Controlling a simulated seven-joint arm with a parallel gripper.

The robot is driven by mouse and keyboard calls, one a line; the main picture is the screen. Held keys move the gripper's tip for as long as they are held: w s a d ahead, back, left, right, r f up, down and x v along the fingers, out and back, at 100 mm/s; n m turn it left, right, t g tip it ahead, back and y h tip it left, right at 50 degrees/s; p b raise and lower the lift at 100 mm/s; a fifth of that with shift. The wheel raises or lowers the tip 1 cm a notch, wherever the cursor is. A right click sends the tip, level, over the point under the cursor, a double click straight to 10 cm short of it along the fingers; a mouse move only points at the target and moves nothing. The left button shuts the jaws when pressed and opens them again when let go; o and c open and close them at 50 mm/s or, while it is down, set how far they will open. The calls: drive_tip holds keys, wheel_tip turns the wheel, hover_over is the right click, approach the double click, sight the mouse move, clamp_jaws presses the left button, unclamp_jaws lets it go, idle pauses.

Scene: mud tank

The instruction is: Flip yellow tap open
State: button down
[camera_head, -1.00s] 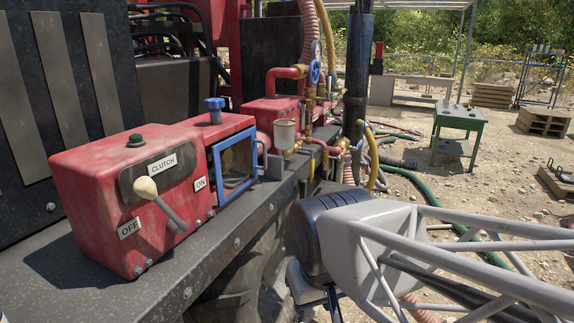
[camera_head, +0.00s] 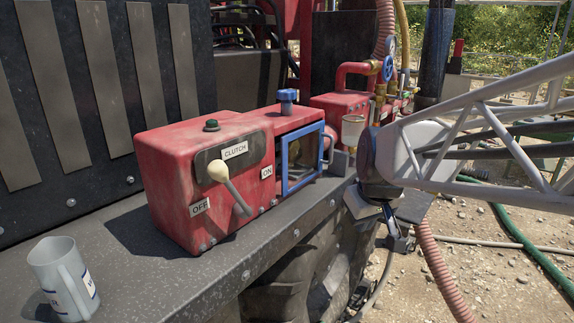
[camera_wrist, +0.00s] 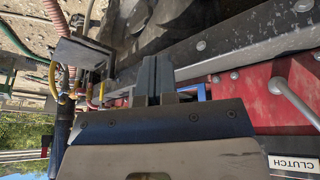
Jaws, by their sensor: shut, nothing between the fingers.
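I cannot make out the yellow tap for certain. In the head view my arm covers most of the pipework right of the red clutch box; some brass fittings (camera_head: 379,98) show above it. In the wrist view, small yellow and brass parts (camera_wrist: 97,93) and a yellow hose (camera_wrist: 53,75) show left of my fingers, too small to tell apart. My gripper (camera_wrist: 150,65) has its two dark fingers together, with nothing between them. It is apart from these fittings, over the edge of the dark metal deck.
The red clutch box (camera_head: 180,195) with its lever (camera_head: 230,188) stands on the deck (camera_head: 150,280). A blue-framed door (camera_head: 301,158) is on its right end. A grey mug (camera_head: 62,280) stands front left. A pink ribbed hose (camera_head: 440,270) hangs right of the deck.

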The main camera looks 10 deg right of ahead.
drive_tip(key=w+d+n+t, duration=0.1)
drive_tip(key=w+d, duration=0.4)
drive_tip(key=w, duration=0.5)
drive_tip(key=w+d+n+t, duration=0.1)
drive_tip(key=w+d+n, duration=0.1)
drive_tip(key=w+d, duration=0.4)
drive_tip(key=w+d+n+t+h, duration=0.1)
drive_tip(key=w+d, duration=0.5)
drive_tip(key=w, duration=0.8)
drive_tip(key=shift+f+n, duration=0.3)
drive_tip(key=shift+n, duration=0.3)
drive_tip(key=shift+w+f, duration=0.15)
drive_tip(key=shift+w, duration=0.05)
drive_tip(key=w+d+f, duration=0.3)
drive_tip(key=w+f, duration=0.4)
drive_tip(key=w, duration=0.1)
drive_tip(key=shift+w+d+f, duration=0.2)
drive_tip(key=shift+w+f, duration=0.1)
drive_tip(key=shift+f, duration=0.05)
